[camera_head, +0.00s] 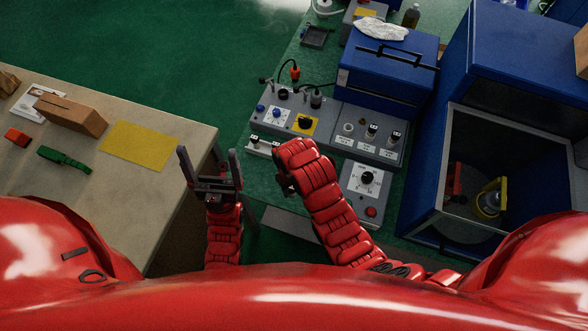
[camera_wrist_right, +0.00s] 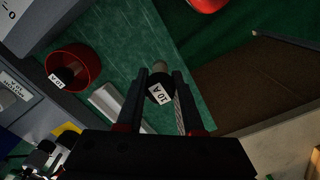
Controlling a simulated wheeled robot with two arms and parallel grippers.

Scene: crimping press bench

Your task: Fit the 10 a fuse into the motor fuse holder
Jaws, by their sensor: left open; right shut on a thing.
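In the right wrist view, my right gripper (camera_wrist_right: 160,98) is shut on a dark cylindrical fuse (camera_wrist_right: 158,76) with a white "10 A" label. It holds the fuse above the green bench top. In the head view my right arm hides that gripper and the fuse. Fuse holders with white labels stand in a row on the grey panel (camera_head: 353,146); the left one (camera_head: 347,128) looks pale-topped, the others dark-capped. The head view is too small to read which is the motor one. A partly readable "MOTOR" label (camera_wrist_right: 15,85) shows in the wrist view. My left gripper (camera_head: 208,162) is open and empty.
A red round cup (camera_wrist_right: 83,60) holds a dark piece labelled "10 A", beside the grey panel. A blue case (camera_head: 385,75) stands behind the panel, and an open blue cabinet (camera_head: 500,150) stands at right. The table at left holds a yellow sheet (camera_head: 140,145) and blocks.

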